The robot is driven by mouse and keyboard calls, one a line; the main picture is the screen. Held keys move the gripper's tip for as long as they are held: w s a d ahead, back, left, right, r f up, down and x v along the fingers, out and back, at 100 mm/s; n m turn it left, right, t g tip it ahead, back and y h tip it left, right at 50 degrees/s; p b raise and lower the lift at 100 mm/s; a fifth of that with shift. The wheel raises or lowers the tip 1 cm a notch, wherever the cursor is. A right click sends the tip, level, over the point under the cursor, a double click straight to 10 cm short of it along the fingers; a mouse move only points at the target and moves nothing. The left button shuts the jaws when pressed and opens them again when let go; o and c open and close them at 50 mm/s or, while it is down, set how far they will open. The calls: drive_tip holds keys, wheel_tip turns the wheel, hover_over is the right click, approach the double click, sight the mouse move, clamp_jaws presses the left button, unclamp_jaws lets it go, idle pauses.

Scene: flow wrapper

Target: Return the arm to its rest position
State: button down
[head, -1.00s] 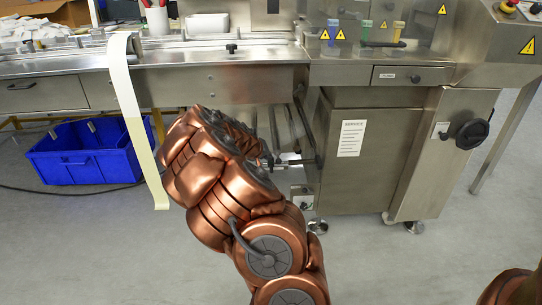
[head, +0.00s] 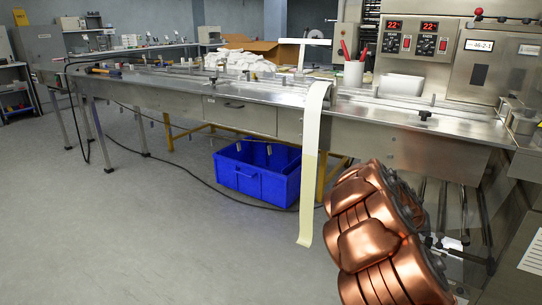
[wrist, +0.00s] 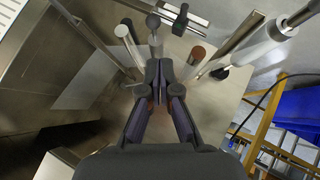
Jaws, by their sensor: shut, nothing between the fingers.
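My gripper (wrist: 158,88) shows in the wrist view with its two dark fingers together and nothing between them. It points in among rods and metal parts of the machine's underside. In the head view my copper arm fills the lower right, in front of the steel flow wrapper (head: 406,140). My gripper is hidden there behind the arm.
A pale film strip (head: 311,165) hangs off the table edge, close to the left of my arm. A blue crate (head: 255,185) stands on the floor under the table. Rods and a yellow frame (wrist: 262,127) lie close around my gripper. The floor at left is clear.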

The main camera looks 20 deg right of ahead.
drive_tip(key=s+a+r+y+p, duration=0.2)
drive_tip(key=s+a+r+p, duration=0.1)
drive_tip(key=a+r+p, duration=0.75)
drive_tip(key=s+a+r+y+p, duration=0.2)
drive_tip(key=s+a+r+p, duration=0.2)
drive_tip(key=a+r+p, duration=0.9)
drive_tip(key=s+a+r+n+g+y+p, duration=0.1)
drive_tip(key=s+a+r+n+y+p, duration=0.1)
drive_tip(key=s+a+r+n+p, duration=0.2)
drive_tip(key=s+a+r+n+g+y+p, duration=0.2)
drive_tip(key=s+a+r+p, duration=0.9)
drive_tip(key=a, duration=1.1)
drive_tip(key=s+r+n+y, duration=0.1)
drive_tip(key=s+r+n, duration=0.1)
drive_tip(key=s+r, duration=0.2)
wheel_tip(320, 180, up, 2)
drive_tip(key=shift+s+r+y, duration=0.15)
drive_tip(key=shift+s+y, duration=0.15)
drive_tip(key=shift+s, duration=0.1)
